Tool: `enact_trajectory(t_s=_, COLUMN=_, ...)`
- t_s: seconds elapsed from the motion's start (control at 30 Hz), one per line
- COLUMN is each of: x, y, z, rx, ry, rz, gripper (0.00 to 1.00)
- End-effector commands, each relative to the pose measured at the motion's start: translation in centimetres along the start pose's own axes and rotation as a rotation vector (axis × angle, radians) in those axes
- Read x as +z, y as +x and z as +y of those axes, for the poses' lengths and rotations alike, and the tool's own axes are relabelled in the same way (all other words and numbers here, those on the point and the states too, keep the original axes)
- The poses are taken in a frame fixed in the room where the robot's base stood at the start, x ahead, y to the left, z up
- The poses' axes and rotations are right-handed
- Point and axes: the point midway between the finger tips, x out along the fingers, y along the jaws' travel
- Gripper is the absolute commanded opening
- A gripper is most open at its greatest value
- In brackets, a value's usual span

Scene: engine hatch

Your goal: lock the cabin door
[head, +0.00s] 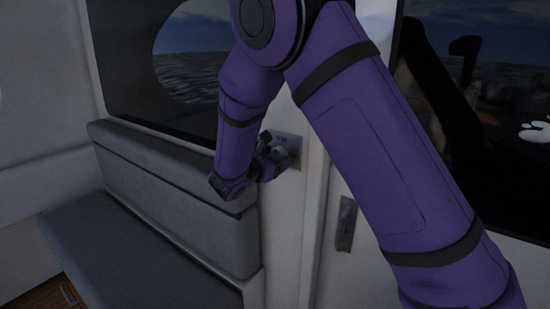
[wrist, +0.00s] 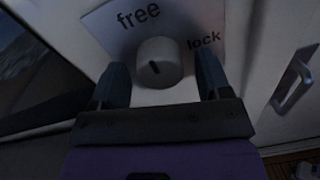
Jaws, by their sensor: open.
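The lock knob (wrist: 158,62) is a round light-grey knob with a dark slot mark on its face. It sits on a plate (wrist: 192,22) marked "free" at the upper left and "lock" at the right. The mark is tilted a little, its top toward the "free" side. My gripper (wrist: 161,82) is open, with one finger on each side of the knob; I cannot tell whether either finger touches it. In the head view my gripper (head: 274,155) is at the plate (head: 289,145) on the white wall, and the knob is mostly hidden there.
A door handle (head: 346,223) is on the white door right of the plate; it also shows in the wrist view (wrist: 293,82). A grey padded bench (head: 150,240) stands below and left of my gripper. A dark window (head: 160,70) is behind my arm.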

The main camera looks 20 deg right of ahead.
Motion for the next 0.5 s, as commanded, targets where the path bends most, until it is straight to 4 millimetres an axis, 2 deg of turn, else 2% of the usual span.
enact_trajectory(t_s=0.13, x=-0.01, y=-0.01, z=0.00, rx=0.000, ry=0.000, rz=0.000, gripper=0.71)
enact_trajectory(t_s=0.33, x=-0.01, y=-0.02, z=0.00, rx=0.000, ry=0.000, rz=0.000, gripper=0.25)
enact_trajectory(t_s=0.37, x=-0.01, y=-0.02, z=0.00, rx=0.000, ry=0.000, rz=0.000, gripper=0.21)
enact_trajectory(t_s=0.5, x=-0.01, y=-0.03, z=0.00, rx=0.000, ry=0.002, rz=0.000, gripper=0.22)
